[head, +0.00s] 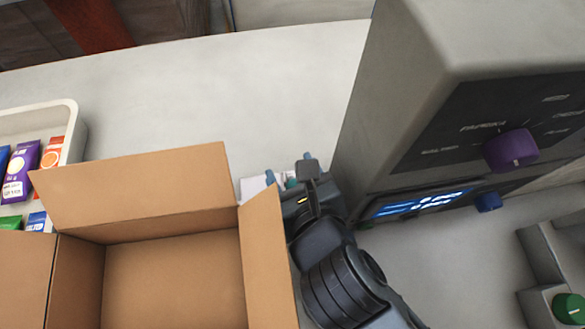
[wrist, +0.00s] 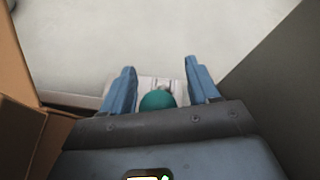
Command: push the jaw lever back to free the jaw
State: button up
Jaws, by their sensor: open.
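My gripper (head: 290,168) points down and away between an open cardboard box and a grey machine. In the wrist view its two blue fingers (wrist: 160,66) are apart. A teal rounded knob (wrist: 157,100) shows between them, closer to the palm than the fingertips, on or in front of a pale block (wrist: 150,83). In the head view only a bit of the teal knob (head: 291,183) and part of the pale block (head: 253,187) show beside the fingers. No lever arm or jaw is clearly visible. I cannot tell whether a finger touches the knob.
The cardboard box (head: 170,235) stands close on the left, flaps up. The grey machine (head: 405,90), with a purple knob (head: 511,149) and blue knob (head: 488,202), stands close on the right. A white tray (head: 76,125) holds packets at far left. The counter beyond is clear.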

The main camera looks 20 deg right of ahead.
jog(key=shift+s+r, duration=0.2)
jog(key=shift+s, duration=0.35)
jog(key=s+b, duration=0.1)
jog(key=s, duration=0.3)
jog(key=s+b, duration=0.1)
jog(key=s, duration=0.4)
jog(key=s+a+r+b, duration=0.1)
jog(key=s, duration=0.3)
jog(key=shift+s, duration=0.25)
